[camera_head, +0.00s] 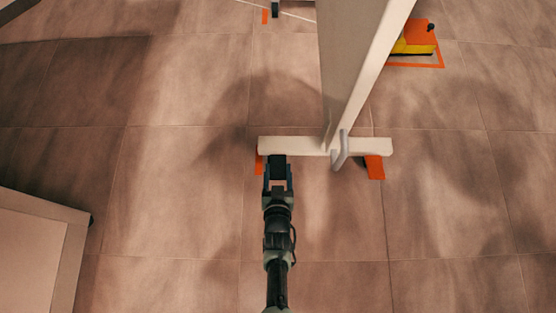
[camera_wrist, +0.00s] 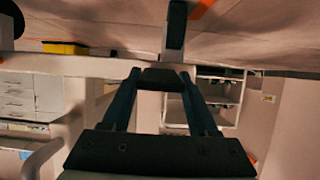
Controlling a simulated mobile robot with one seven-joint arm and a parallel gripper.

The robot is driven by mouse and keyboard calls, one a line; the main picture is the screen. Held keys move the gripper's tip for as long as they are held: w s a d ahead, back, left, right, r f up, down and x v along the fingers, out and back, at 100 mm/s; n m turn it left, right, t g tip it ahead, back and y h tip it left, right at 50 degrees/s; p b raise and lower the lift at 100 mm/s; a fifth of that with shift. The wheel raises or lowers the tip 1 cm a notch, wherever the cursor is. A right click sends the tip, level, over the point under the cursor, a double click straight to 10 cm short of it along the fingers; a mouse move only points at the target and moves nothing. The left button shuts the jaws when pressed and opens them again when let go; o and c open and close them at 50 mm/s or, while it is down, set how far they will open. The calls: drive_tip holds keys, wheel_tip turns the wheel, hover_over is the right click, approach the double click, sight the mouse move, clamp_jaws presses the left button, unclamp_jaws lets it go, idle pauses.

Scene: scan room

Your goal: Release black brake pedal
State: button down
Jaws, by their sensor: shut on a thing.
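A black brake pedal (camera_head: 277,160) juts from the near side of a white foot bar, close to its left end. My gripper (camera_head: 277,182) reaches up to it from below in the head view, its two blue-grey fingers on either side of the pedal. In the wrist view the pedal (camera_wrist: 163,77) is a dark block between the fingertips, and my gripper (camera_wrist: 163,90) is shut on it. The pedal's underside and its joint with the bar are mostly hidden.
The white foot bar (camera_head: 300,146) carries a tall white panel (camera_head: 358,60) and a grey handle (camera_head: 341,150). Orange marks (camera_head: 375,168) lie on the floor beside it. A yellow item (camera_head: 413,47) is at upper right, a pale cabinet (camera_head: 35,250) at lower left.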

drive_tip(key=shift+r+g+p, duration=0.15)
drive_tip(key=shift+g+p, duration=0.35)
drive_tip(key=shift+p, duration=0.15)
drive_tip(key=shift+c, duration=0.8)
unclamp_jaws()
drive_tip(key=p+v, duration=0.7)
drive_tip(key=v, duration=0.6)
drive_tip(key=shift+p, duration=0.35)
